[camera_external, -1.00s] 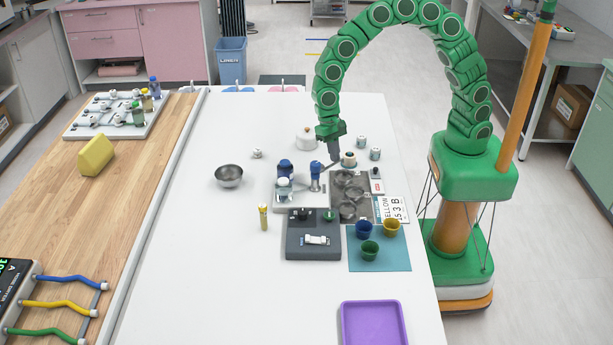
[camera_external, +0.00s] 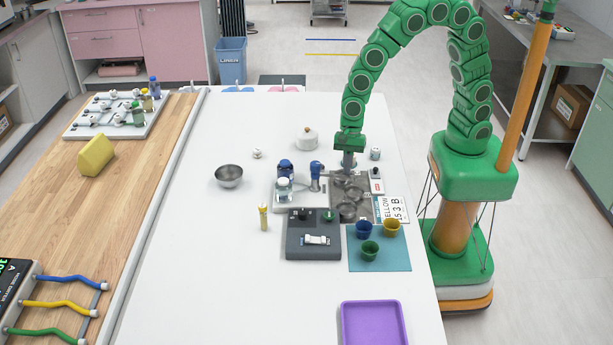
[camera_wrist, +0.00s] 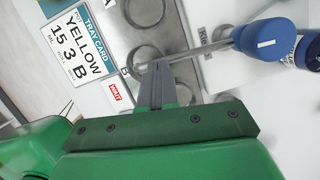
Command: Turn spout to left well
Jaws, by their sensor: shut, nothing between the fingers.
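A blue faucet column (camera_external: 316,175) stands at the left edge of a metal well plate (camera_external: 363,208). In the wrist view the blue cap (camera_wrist: 262,42) carries a thin metal spout (camera_wrist: 205,50) that points over the plate. The plate has several round wells, one at its far end (camera_external: 346,178) and one at its near end (camera_external: 348,210). My gripper (camera_external: 348,166) is shut and empty, pointing down over the plate's far end. In the wrist view its fingertips (camera_wrist: 157,68) are at the spout's free end; I cannot tell whether they touch.
Blue bottles and a clear jar (camera_external: 283,187) stand left of the column. A tray card (camera_external: 391,209) lies to the right, a grey device (camera_external: 313,240) in front, and small cups on a teal mat (camera_external: 379,259). A metal bowl (camera_external: 229,176) stands left, with free table around it.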

